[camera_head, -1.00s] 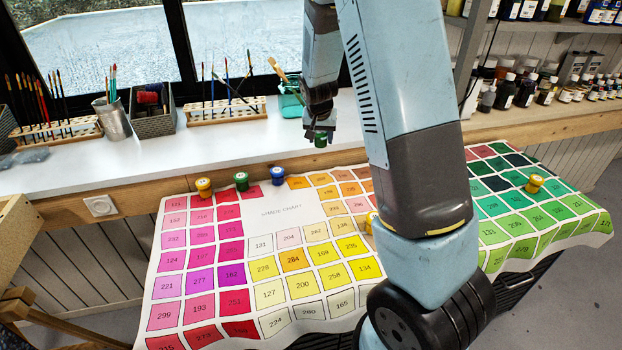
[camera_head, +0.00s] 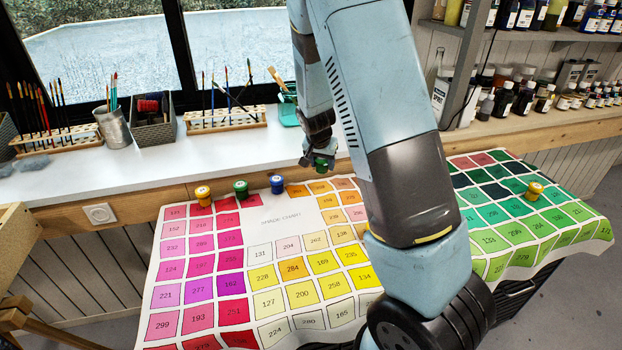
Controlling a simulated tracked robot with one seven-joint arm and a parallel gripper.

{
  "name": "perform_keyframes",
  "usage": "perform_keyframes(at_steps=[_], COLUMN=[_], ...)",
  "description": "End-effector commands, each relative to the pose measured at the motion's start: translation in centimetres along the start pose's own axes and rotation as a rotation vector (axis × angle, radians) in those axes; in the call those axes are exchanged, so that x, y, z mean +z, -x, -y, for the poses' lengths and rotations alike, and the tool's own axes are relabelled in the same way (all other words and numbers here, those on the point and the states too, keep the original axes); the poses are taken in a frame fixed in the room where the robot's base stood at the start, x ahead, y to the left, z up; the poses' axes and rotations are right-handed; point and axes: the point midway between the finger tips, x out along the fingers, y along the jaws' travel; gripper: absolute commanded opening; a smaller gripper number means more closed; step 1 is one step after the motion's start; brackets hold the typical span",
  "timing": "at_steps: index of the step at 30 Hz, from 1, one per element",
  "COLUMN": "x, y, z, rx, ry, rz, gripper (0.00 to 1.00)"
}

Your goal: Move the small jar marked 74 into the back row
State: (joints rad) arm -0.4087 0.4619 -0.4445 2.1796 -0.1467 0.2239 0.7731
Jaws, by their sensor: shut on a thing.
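My gripper (camera_head: 319,160) is shut on a small green jar (camera_head: 321,168) and holds it above the far edge of the shade chart cloth (camera_head: 270,222). On that far edge three small jars stand in a row: a yellow one (camera_head: 203,196), a green one (camera_head: 241,188) and a blue one (camera_head: 277,184). The held jar is to the right of the blue jar and apart from it. Another yellow jar (camera_head: 535,190) stands on the green squares at the right. The numbers on the jars are too small to read.
A white counter (camera_head: 100,178) with brush racks (camera_head: 224,120), a metal cup (camera_head: 112,125) and a grey basket (camera_head: 153,122) lies behind the cloth. Shelves of paint bottles (camera_head: 525,97) stand at the right. My arm hides the middle of the cloth.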

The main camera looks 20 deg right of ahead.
Motion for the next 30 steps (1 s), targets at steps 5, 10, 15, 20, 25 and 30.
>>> perform_keyframes(at_steps=[5,10,15,20,25,30], x=[-0.2,-0.3,-0.3,-0.3,0.5,0.9], y=[-2.8,-5.0,-6.0,-6.7,-8.7,-9.6], z=[1.9,3.3,4.1,4.5,4.5,4.6], rx=[0.001,0.001,-0.001,0.000,0.002,-0.001], ry=[0.001,0.001,0.001,0.002,0.003,0.002], rz=[0.001,0.001,-0.001,0.000,0.001,0.000], gripper=[0.19,0.19,0.19,0.19,0.19,0.19])
